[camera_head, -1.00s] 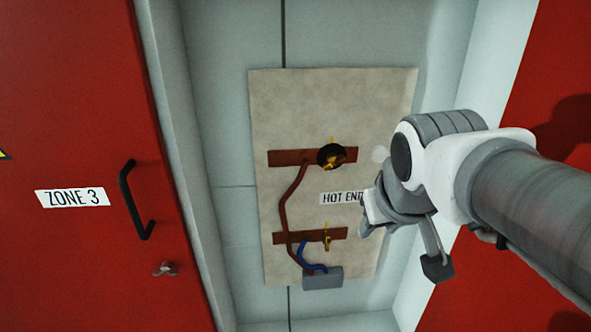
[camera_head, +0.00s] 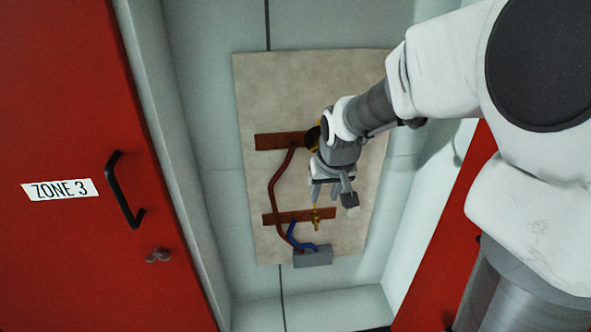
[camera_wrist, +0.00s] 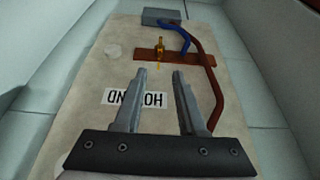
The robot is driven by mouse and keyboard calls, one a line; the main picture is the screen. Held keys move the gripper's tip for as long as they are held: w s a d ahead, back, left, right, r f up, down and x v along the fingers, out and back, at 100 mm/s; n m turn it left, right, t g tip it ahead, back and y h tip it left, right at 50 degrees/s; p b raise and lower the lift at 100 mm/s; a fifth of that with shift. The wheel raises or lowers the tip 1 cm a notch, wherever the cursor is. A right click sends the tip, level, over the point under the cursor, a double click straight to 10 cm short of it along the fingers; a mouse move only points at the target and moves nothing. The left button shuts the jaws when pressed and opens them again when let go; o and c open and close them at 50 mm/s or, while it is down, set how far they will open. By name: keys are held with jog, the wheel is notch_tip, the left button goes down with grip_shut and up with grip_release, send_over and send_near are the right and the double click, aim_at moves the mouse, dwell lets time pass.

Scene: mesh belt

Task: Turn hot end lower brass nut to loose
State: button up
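The lower brass nut (camera_head: 316,222) sits on the lower brown-red bar (camera_head: 284,217) of a beige panel. In the wrist view, which shows the panel upside down, the brass nut (camera_wrist: 159,50) stands beyond my fingertips, roughly in line with the gap between them. My gripper (camera_head: 325,196) is in front of the panel, just above the nut in the head view. In the wrist view my gripper (camera_wrist: 160,74) is open, with nothing between the fingers. The nut appears apart from the fingers.
My arm hides part of the upper bar (camera_head: 275,141) and the dark round part there. A red pipe (camera_head: 273,187) and a blue hose (camera_head: 295,240) run to a grey box (camera_head: 313,258). Pale recess walls and a red door (camera_head: 70,120) flank the panel.

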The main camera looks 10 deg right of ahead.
aim_at(317, 218)
jog(key=b+x, duration=0.3)
jog(key=x, duration=1.2)
jog(key=shift+w+f, duration=0.2)
jog(key=shift+c, duration=0.3)
grip_shut()
